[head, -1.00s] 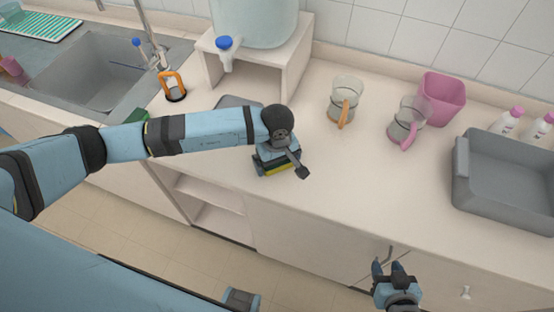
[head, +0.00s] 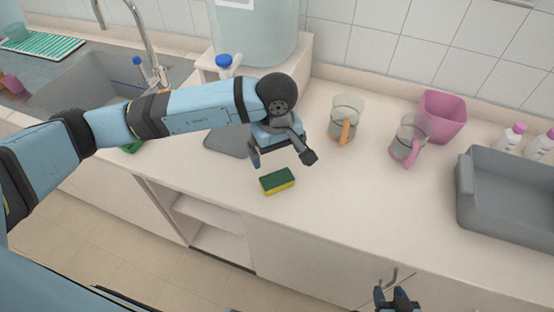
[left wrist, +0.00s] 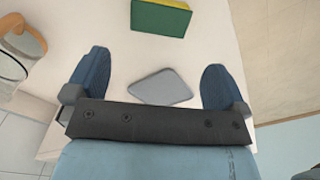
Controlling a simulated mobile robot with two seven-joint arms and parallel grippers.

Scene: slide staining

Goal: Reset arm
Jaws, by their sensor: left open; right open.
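My left gripper (head: 283,161) is open and empty above the counter. It hangs behind and above a green and yellow sponge (head: 277,181), apart from it. The sponge lies on the counter near its front edge. In the left wrist view, the sponge (left wrist: 160,16) shows at the top, beyond the open fingers of my left gripper (left wrist: 153,80). My right gripper (head: 397,298) is open at the bottom edge of the head view, in front of the cabinet; it is partly cut off.
A grey flat pad (head: 228,142) lies left of the sponge. Two beakers with orange (head: 346,118) and pink (head: 408,138) handles, a pink container (head: 441,117) and a grey basin (head: 508,197) stand to the right. A large water tank (head: 254,38) is behind. The front middle counter is clear.

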